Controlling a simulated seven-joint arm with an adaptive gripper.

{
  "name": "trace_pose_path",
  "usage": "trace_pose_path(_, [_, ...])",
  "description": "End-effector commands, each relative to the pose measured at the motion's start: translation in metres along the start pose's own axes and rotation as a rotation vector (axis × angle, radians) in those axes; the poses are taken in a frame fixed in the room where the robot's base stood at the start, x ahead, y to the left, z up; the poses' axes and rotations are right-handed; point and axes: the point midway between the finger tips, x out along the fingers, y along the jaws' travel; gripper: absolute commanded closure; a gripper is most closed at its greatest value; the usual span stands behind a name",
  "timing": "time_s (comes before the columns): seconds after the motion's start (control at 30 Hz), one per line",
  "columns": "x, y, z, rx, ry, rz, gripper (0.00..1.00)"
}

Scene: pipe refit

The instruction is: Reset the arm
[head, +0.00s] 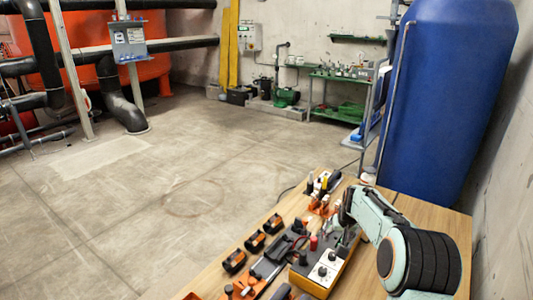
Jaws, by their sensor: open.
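My arm reaches in from the lower right over the wooden workbench (410,205). My gripper (346,222) is at the arm's far end, small and dark, above the tools and parts on the bench. It is open, and I see nothing held in it. Its fingertips are hard to make out against the dark parts behind and below. I cannot tell how far they are above the bench.
A blue tank (450,90) rises behind the bench near the right wall. Open concrete floor (160,200) lies left of the bench.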

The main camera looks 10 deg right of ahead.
Motion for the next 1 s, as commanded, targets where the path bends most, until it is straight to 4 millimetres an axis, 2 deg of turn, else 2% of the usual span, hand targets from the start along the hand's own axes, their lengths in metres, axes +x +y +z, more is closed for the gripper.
trace_pose_path(0.07, [-0.022,-0.015,-0.015,-0.031,0.048,-0.001,0.47])
trace_pose_path(0.17, [-0.077,-0.041,-0.036,-0.091,0.146,0.006,0.47])
trace_pose_path(0.2, [-0.106,-0.056,-0.037,-0.126,0.184,0.007,0.47])
trace_pose_path(0.27, [-0.146,-0.078,-0.026,-0.179,0.218,0.003,0.47])
trace_pose_path(0.3, [-0.170,-0.090,-0.012,-0.210,0.225,-0.003,0.47])
trace_pose_path(0.37, [-0.199,-0.105,0.016,-0.250,0.222,-0.017,0.47])
trace_pose_path(0.4, [-0.215,-0.113,0.038,-0.272,0.212,-0.026,0.47])
trace_pose_path(0.47, [-0.233,-0.121,0.077,-0.302,0.184,-0.045,0.47])
trace_pose_path(0.5, [-0.242,-0.123,0.107,-0.317,0.155,-0.059,0.47])
trace_pose_path(0.57, [-0.249,-0.124,0.155,-0.335,0.098,-0.082,0.47])
trace_pose_path(0.6, [-0.249,-0.124,0.188,-0.344,0.049,-0.099,0.47])
trace_pose_path(0.7, [-0.241,-0.117,0.260,-0.347,-0.090,-0.126,0.47])
trace_pose_path(0.8, [-0.229,-0.109,0.311,-0.333,-0.235,-0.136,0.47])
trace_pose_path(0.9, [-0.222,-0.105,0.342,-0.324,-0.350,-0.138,0.47])
trace_pose_path(1.0, [-0.224,-0.103,0.353,-0.313,-0.405,-0.133,0.47])
